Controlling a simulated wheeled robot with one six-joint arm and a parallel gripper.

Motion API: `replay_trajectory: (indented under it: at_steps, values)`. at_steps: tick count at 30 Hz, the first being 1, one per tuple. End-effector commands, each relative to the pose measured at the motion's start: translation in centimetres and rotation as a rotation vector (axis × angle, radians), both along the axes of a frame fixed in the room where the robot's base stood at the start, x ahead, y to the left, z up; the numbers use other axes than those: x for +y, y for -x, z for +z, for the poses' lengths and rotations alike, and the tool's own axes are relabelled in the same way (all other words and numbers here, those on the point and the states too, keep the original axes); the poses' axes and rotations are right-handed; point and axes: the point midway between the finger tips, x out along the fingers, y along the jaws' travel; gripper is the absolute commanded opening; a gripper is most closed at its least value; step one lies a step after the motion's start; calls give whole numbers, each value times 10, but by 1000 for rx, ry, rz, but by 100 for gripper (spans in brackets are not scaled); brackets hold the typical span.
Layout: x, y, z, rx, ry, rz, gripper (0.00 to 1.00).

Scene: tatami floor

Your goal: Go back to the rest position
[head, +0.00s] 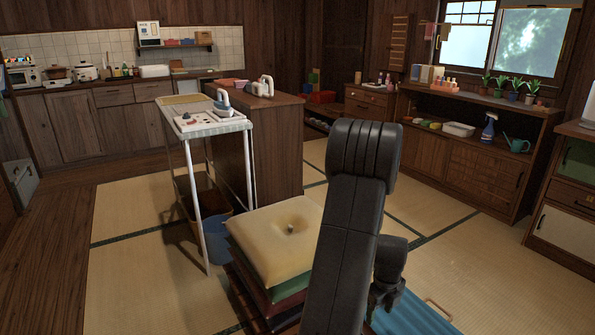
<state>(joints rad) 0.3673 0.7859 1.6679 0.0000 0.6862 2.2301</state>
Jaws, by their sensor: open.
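My dark arm rises through the middle of the head view and bends down again behind its own upper link. My gripper (378,305) is small and partly hidden by that link at the lower middle. It points down, is open, and no object shows in it. It is in front of or above the edge of a blue ribbed thing (412,316) on the floor; I cannot tell the height between them.
A cushion stack (275,240) stands close to the arm's left. Behind it are a white-legged ironing stand (203,215) and a wooden counter (275,150). A low shelf (480,165) with plants and a watering can lines the right. Tatami (465,262) is clear at right.

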Motion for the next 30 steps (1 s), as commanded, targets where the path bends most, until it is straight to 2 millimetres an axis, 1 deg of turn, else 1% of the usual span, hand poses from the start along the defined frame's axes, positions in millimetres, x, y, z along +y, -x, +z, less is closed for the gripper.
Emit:
replay_trajectory:
  at_steps: [1,30]
  values:
    - [4,-2,10,2,-1,39,54]
    - [70,-33,96,1,1,842,54]
